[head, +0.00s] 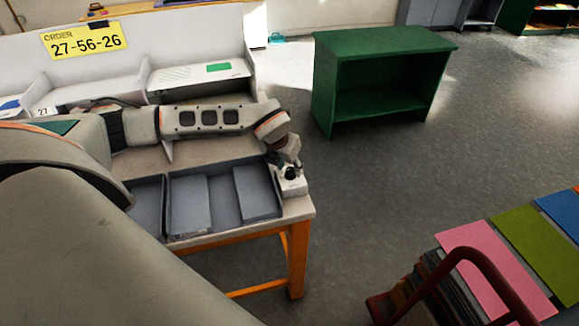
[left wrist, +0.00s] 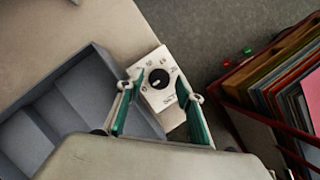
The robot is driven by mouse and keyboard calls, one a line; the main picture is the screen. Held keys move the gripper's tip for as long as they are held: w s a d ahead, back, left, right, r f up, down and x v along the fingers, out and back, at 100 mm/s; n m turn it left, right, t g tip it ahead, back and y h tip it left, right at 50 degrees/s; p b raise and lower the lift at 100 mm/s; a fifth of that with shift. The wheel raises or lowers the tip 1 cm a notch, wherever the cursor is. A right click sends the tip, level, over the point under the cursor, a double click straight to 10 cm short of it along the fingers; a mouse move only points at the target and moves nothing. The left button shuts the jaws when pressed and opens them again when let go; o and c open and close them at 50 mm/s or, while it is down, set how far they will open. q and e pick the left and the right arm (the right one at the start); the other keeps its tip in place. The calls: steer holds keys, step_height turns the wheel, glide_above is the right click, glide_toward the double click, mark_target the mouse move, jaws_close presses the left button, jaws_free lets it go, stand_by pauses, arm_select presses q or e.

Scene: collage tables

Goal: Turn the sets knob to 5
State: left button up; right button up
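The sets knob (left wrist: 158,78) is a round black dial with a white mark, on a small white box with numbers around it and lettering that looks like "SETS". In the left wrist view the mark lies toward the lower left of the dial; the number it points at is too small to tell. In the head view the white box (head: 291,185) sits at the right end of the table. My left gripper (head: 289,160) is above it. In the left wrist view its two green-padded fingers (left wrist: 160,103) are apart, with the knob showing between them; contact cannot be told. My right gripper is not seen.
Grey trays (head: 222,230) with compartments lie left of the box on the white table (head: 298,208). A yellow order sign (head: 85,40) stands behind. A green shelf (head: 385,50) stands on the floor beyond, and a red-handled rack of coloured sheets (head: 430,285) at lower right.

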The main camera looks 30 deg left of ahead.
arm_select(q)
steer(key=shift+w+f, duration=0.1)
steer(key=shift+f, duration=0.15)
jaws_close()
steer(key=shift+m, duration=0.4)
steer(key=m+h+b, duration=0.1)
steer(key=m, duration=0.2)
steer(key=shift+a+h, duration=0.15)
steer(key=shift+h, duration=0.15)
steer(key=shift+w+m+g+h, duration=0.1)
steer(key=shift+m+g+h, duration=0.25)
steer(key=shift+m, duration=0.9)
steer(key=shift+m+g+h, duration=0.15)
steer(key=shift+m+h, duration=0.3)
steer(key=shift+m, duration=0.8)
